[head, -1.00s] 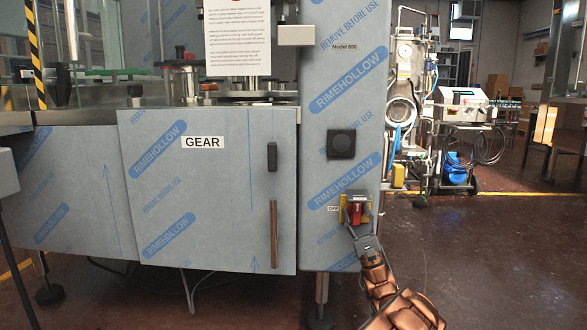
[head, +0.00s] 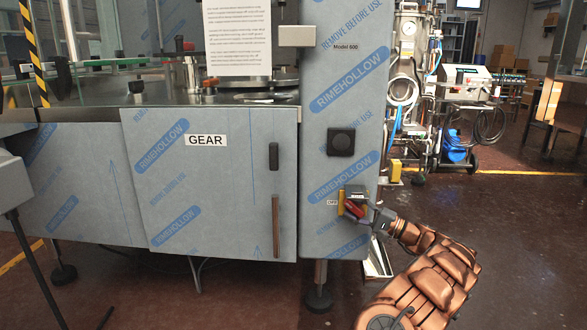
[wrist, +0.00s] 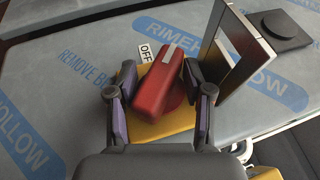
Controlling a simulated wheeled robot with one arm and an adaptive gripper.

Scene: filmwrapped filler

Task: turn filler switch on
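The filler switch has a red handle (head: 354,211) on a yellow plate (wrist: 165,126), low on the film-wrapped front column of the filler (head: 345,108). An OFF label (wrist: 145,53) is beside it. In the wrist view the red handle (wrist: 158,82) lies aslant between my gripper's fingers (wrist: 160,78), with a pale mark near its far end. My gripper, also in the head view (head: 368,215), appears closed onto the handle from both sides; exact contact is hard to see. A raised frame-like flap (wrist: 238,48) stands beside the right finger.
A square black knob (head: 341,142) is on the column above the switch. The GEAR door (head: 215,190), with its dark handle, is to the left. A wheeled machine (head: 467,85) stands behind at right. The floor (head: 500,225) at right is clear.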

